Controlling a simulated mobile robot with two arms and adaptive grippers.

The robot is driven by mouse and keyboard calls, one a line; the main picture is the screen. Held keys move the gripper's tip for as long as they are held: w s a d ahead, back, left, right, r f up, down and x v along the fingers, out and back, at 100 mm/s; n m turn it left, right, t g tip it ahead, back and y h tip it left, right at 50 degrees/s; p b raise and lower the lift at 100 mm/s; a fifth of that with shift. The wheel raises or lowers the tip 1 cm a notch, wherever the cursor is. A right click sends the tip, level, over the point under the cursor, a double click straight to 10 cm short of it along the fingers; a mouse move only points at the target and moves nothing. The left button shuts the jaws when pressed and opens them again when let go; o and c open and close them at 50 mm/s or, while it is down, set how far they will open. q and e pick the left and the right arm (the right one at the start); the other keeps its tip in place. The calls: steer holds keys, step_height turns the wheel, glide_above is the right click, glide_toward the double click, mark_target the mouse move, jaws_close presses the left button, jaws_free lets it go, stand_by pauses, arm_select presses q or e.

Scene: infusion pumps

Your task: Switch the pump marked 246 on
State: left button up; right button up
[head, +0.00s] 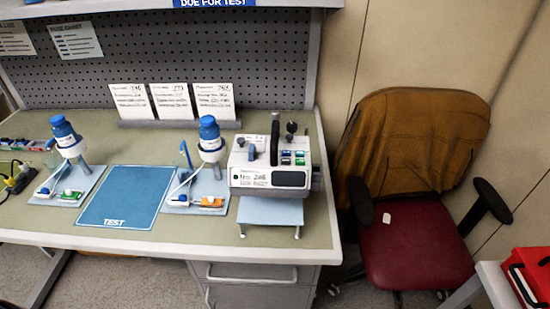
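The pump (268,165) is a white box on the right part of the bench. Its front label (254,178) appears to read "No. 246". A dark screen (290,179) sits right of the label, with nothing legible on it. On top are a black handle (274,142), a blue lever (251,153), dark knobs and small green, blue and red coloured keys (293,158). I cannot tell which of these is the power switch. The pump stands on or behind a light blue stand (270,211) with short legs. Neither of my grippers is in view.
A blue TEST mat (125,197) lies left of the pump. Two blue-topped bottles (63,130) (209,128) stand on pale trays either side of it. Cards (171,101) lean at the back. A red chair (415,245) with a brown jacket stands right of the bench.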

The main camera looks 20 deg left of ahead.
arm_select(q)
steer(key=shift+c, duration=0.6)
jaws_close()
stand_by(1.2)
